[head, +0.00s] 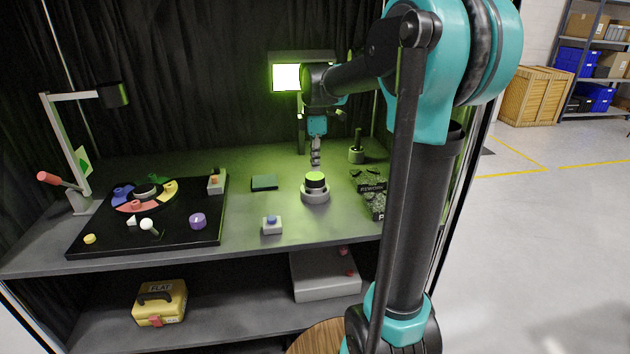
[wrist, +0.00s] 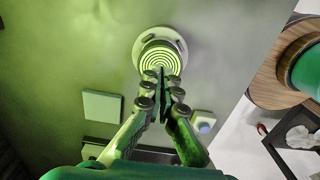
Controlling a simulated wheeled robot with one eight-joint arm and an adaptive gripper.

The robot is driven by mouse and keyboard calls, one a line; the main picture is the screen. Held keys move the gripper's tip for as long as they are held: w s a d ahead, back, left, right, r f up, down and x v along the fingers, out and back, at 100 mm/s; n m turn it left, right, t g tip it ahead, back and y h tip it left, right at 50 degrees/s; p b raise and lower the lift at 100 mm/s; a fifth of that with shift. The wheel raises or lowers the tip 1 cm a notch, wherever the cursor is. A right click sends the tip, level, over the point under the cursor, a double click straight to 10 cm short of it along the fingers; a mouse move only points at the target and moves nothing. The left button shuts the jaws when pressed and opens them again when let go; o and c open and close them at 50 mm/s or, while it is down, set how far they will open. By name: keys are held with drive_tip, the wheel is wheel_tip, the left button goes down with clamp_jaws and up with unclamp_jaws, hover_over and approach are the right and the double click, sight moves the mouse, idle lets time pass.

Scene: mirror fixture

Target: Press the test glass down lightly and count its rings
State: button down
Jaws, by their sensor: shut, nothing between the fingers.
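The test glass (head: 315,178) is a round disc with a green-lit top, seated on a dark ring in a grey round base (head: 316,195) on the bench. In the wrist view the glass (wrist: 161,54) shows several concentric bright and dark green rings. My gripper (head: 316,163) points down above the glass, its fingers together and empty. In the wrist view the fingertips (wrist: 161,74) overlap the near edge of the rings and hide part of them. The head view shows a small gap between fingertips and glass; exact height is hard to tell.
A lit green-white screen (head: 286,77) stands behind. A blue-buttoned box (head: 272,226) and dark green flat block (head: 264,183) lie left of the glass. A black board (head: 180,236) with coloured parts is further left.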

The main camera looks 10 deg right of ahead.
drive_tip(key=shift+f, duration=0.95)
idle(1.8)
drive_tip(key=shift+r, duration=3.5)
